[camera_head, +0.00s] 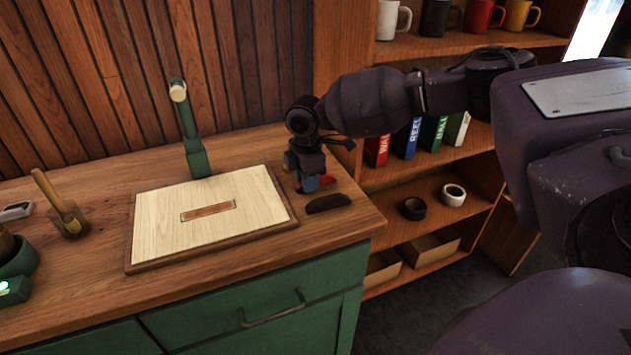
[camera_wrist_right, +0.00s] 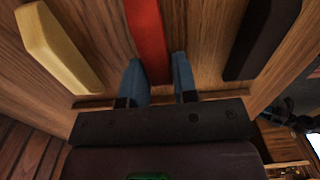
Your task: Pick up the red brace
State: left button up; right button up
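The red brace (camera_wrist_right: 148,40) is a long flat bar between the two blue fingers of my right gripper (camera_wrist_right: 159,76) in the right wrist view. It fills the gap between them; I cannot tell whether they press on it. In the head view the gripper (camera_head: 311,183) points down at the right end of the counter, with a bit of the red brace (camera_head: 326,180) showing beside it. The brace seems at or near the counter top. My left gripper is not in view.
A black brace (camera_wrist_right: 262,38) lies to the right of the red one and a cream brace (camera_wrist_right: 55,45) to the left. A framed pale board (camera_head: 165,222) with a brown strip (camera_head: 208,211) and a green stand (camera_head: 192,135) are left of the gripper. Shelves (camera_head: 435,200) stand right.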

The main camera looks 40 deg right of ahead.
grip_shut()
